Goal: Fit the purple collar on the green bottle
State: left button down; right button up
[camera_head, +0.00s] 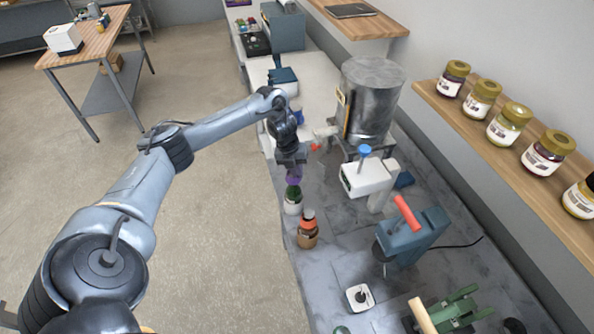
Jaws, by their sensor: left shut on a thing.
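My left gripper (293,161) points down near the left edge of the grey counter. It is shut on the purple collar (294,174), which shows just below the fingers. The green bottle (293,192) stands upright directly under the collar, and its lower part looks white. The collar appears in line with the bottle top. I cannot tell whether it is around the neck, touching it or just above it. The fingers and collar hide the bottle's top. My right gripper is not in view.
A brown and orange bottle (307,233) stands close in front of the green one. To the right are a white device with a blue knob (366,178), a blue press with a red handle (412,238) and a large metal drum (372,98). Jars line the wall shelf (470,127).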

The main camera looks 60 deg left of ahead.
pick_arm(q)
jog(key=c, duration=1.2)
grip_release()
jog(key=shift+f, duration=0.15)
jog(key=shift+o, duration=0.2)
jog(key=shift+f, duration=0.1)
jog(key=o, duration=0.4)
jog(key=shift+a, duration=0.1)
jog(key=shift+s+r+p, duration=0.1)
jog(key=shift+r+p, duration=0.2)
jog(key=shift+r+p, duration=0.5)
jog(key=shift+r, duration=0.1)
jog(key=shift+p+v, duration=0.6)
jog(key=shift+v, duration=0.2)
